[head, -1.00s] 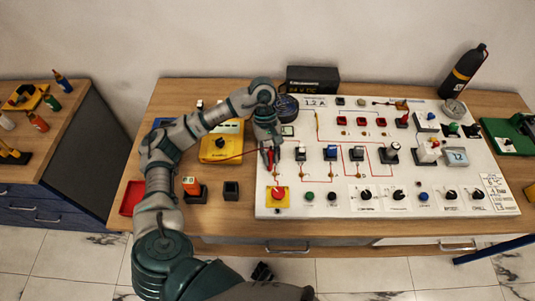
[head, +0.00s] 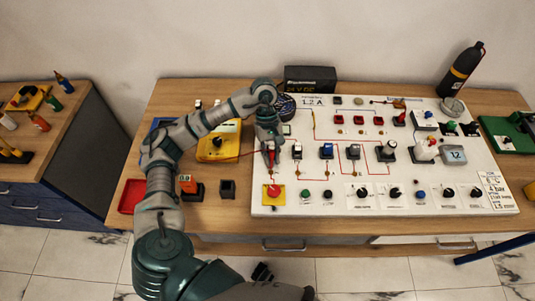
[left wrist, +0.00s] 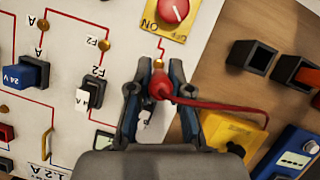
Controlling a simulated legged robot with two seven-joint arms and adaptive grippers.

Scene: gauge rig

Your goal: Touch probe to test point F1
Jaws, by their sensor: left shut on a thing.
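My left gripper (head: 270,158) is shut on a red probe (left wrist: 160,84) and holds it over the left part of the white panel (head: 340,200). A red cable runs from the probe to the yellow meter (head: 215,147), which also shows in the left wrist view (left wrist: 228,133). In the left wrist view a brass point (left wrist: 158,63) shows just beyond the probe, on the red line to the red knob (left wrist: 173,10). Its label is not visible. A brass point marked F2 (left wrist: 103,45) is to its left. I cannot tell whether the probe tip touches anything. My right gripper is not in view.
Switches (head: 326,151) and knobs (head: 363,193) stand up from the panel right of my gripper. A black power supply (head: 310,79) stands behind it. A small black holder (head: 228,189) and a red tray (head: 131,197) are at the left. A black bottle (head: 463,70) stands at the back right.

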